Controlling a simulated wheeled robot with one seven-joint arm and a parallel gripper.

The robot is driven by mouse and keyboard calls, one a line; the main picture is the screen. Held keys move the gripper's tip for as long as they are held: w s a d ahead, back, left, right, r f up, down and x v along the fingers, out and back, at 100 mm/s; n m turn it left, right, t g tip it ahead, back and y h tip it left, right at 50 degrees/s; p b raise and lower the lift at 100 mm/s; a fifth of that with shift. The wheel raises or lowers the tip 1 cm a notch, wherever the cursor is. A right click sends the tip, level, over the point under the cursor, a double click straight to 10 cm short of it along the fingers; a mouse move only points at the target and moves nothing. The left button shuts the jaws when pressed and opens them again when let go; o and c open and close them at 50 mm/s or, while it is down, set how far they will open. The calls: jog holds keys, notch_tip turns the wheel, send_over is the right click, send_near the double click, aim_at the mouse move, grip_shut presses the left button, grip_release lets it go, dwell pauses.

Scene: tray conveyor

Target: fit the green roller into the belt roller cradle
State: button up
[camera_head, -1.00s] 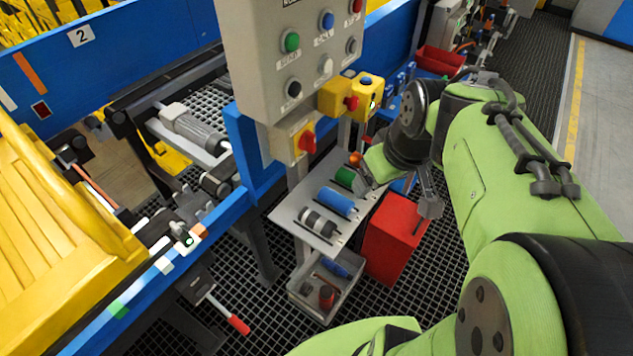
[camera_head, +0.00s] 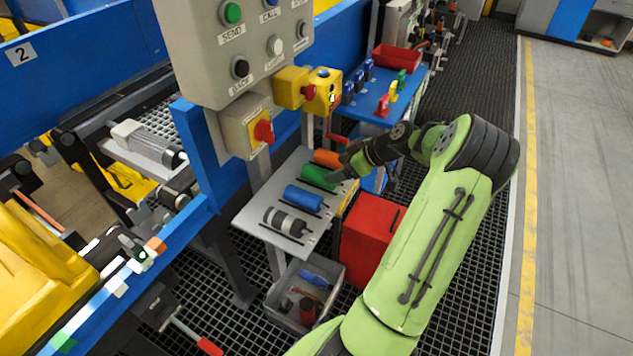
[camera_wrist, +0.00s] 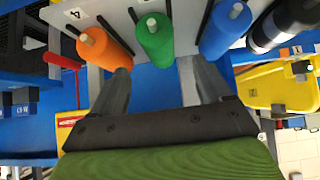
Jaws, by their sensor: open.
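The green roller (camera_head: 317,177) lies on a grey sloping shelf (camera_head: 262,190), between an orange roller (camera_head: 328,158) and a blue roller (camera_head: 303,198). In the wrist view the green roller (camera_wrist: 154,42) points end-on at me, just beyond the gap between my fingers. My gripper (camera_wrist: 156,75) is open and empty, and its fingers sit near the roller's end; contact cannot be told. In the head view my wrist is at the shelf's right side. A grey bracket (camera_head: 133,248) on the conveyor edge at left may be the cradle; I cannot tell for sure.
A black-and-grey roller (camera_head: 285,221) lies at the shelf's near end. Below are a grey bin (camera_head: 275,300) with loose parts and a red box (camera_head: 368,235). A control panel (camera_head: 245,50) hangs above the shelf's left side. The floor at right is clear.

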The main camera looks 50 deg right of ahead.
aim_at(325, 173)
jog(key=b+x, duration=0.2)
jog(key=x, duration=0.5)
jog(key=shift+w+f, duration=0.1)
jog(key=shift+w, duration=0.05)
jog(key=c, duration=1.4)
